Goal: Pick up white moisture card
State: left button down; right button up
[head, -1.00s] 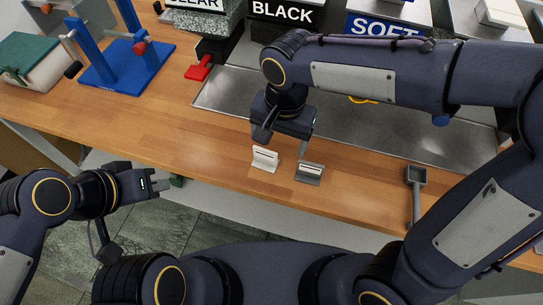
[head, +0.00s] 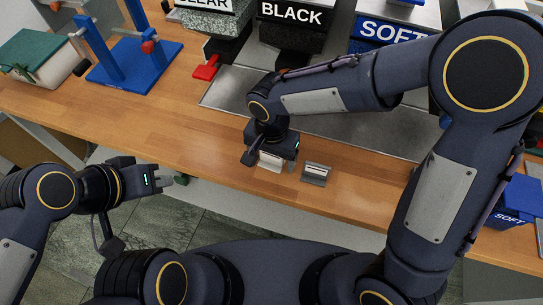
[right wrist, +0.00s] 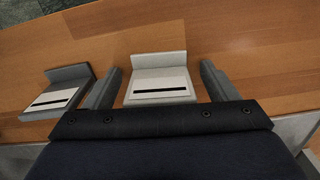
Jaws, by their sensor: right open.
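The white card in its pale stand (head: 270,162) is on the wooden bench near the front edge, partly hidden by my right gripper in the head view. The right wrist view shows this white stand (right wrist: 158,80), with a dark stripe across its card. My right gripper (right wrist: 158,87) is open, one finger on each side of the stand, with narrow gaps; nothing is gripped. A grey stand with a similar striped card (head: 317,173) is just to its right in the head view. My left gripper (head: 172,179) is off the bench's front edge; its jaw opening is unclear.
A metal plate (head: 225,92) lies behind the cards, with labelled presses at the back. A red lever (head: 205,67) and a blue stand (head: 135,65) are to the left. The bench left of the cards is clear.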

jog(key=c, duration=1)
jog(key=shift+c, duration=0.2)
jog(key=shift+r, duration=0.15)
